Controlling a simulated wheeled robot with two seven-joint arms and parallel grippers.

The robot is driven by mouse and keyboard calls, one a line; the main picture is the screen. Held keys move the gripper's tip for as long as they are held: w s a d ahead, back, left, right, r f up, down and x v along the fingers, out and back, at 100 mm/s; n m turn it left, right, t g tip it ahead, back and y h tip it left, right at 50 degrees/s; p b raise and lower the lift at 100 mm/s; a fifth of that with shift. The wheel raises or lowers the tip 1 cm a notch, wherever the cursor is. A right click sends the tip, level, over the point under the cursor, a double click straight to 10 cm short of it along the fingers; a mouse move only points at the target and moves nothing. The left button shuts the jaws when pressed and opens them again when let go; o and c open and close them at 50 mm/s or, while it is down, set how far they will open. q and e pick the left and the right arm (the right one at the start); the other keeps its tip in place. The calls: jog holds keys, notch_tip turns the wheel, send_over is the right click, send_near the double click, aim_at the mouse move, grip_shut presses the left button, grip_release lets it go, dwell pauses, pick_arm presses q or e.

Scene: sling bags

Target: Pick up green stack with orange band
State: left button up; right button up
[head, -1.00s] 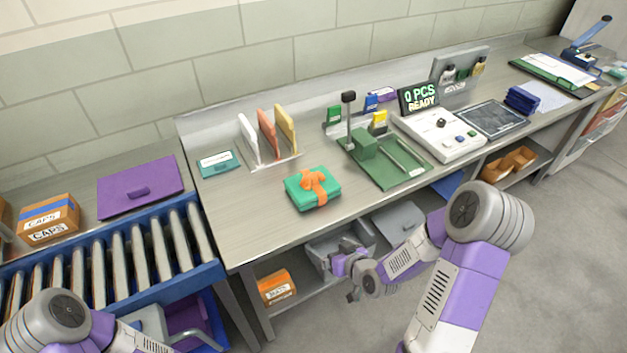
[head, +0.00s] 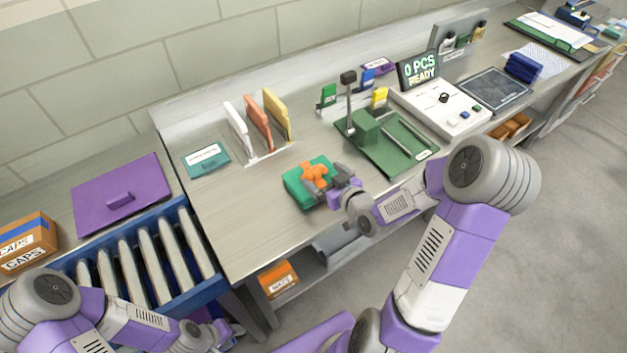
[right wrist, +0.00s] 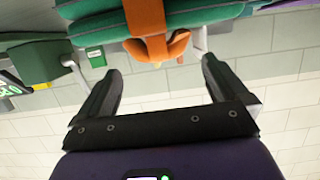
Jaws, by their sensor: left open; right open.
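The green stack with the orange band (head: 298,188) lies on the grey workbench, in front of the upright white, orange and yellow dividers. The right wrist view shows its layered green edge (right wrist: 205,18) and orange band (right wrist: 146,22) at the top. My right gripper (head: 328,184) is open at the stack's right side in the head view. In the right wrist view its two fingers (right wrist: 160,82) are spread and empty, with the stack beyond their tips. My left gripper (head: 222,334) is open, low beside the roller conveyor, far from the stack; its fingers are small in view.
A green press fixture (head: 385,145) stands right of the stack, and a control box (head: 440,112) lies beyond it. A teal label card (head: 206,160) lies to the left. A purple folder (head: 120,195) lies past the roller conveyor (head: 150,262). Bench in front of the stack is clear.

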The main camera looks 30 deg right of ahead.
aim_at(316, 170)
jog(key=x, duration=0.5)
jog(key=shift+w+f, duration=0.1)
jog(key=shift+f, duration=0.05)
jog(key=c, duration=1.7)
